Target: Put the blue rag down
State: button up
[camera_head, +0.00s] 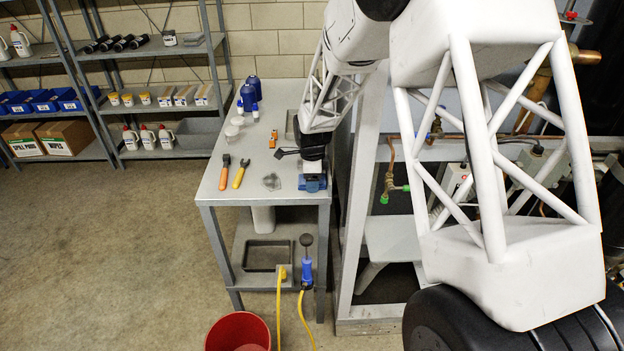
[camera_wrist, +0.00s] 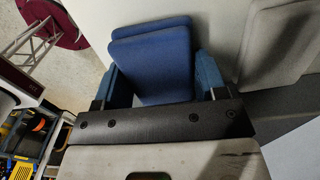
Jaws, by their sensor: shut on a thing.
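The blue rag (camera_wrist: 160,60) is a folded, flat pad in the wrist view, held between the two blue-grey fingers of my gripper (camera_wrist: 163,82). My gripper is shut on it. A pale surface lies behind the rag; I cannot tell whether the rag touches it. In the head view my gripper (camera_head: 313,168) is at the right front part of the grey workbench (camera_head: 222,186). A small blue shape (camera_head: 313,184) shows right below it; I cannot tell whether that is the rag.
A grey cloth-like piece (camera_wrist: 278,45) is right of the rag. Orange-handled pliers (camera_head: 225,172), a yellow-handled tool (camera_head: 241,173) and blue bottles (camera_head: 249,97) are on the bench. A red bucket (camera_head: 238,332) stands on the floor. A pipe frame (camera_head: 352,230) is close on the right.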

jog(key=o, duration=1)
jog(key=shift+f, duration=0.1)
notch_tip(320, 180, up, 12)
jog(key=shift+r, duration=0.15)
dwell(0.3)
dwell(0.3)
jog(key=shift+s+r, duration=0.1)
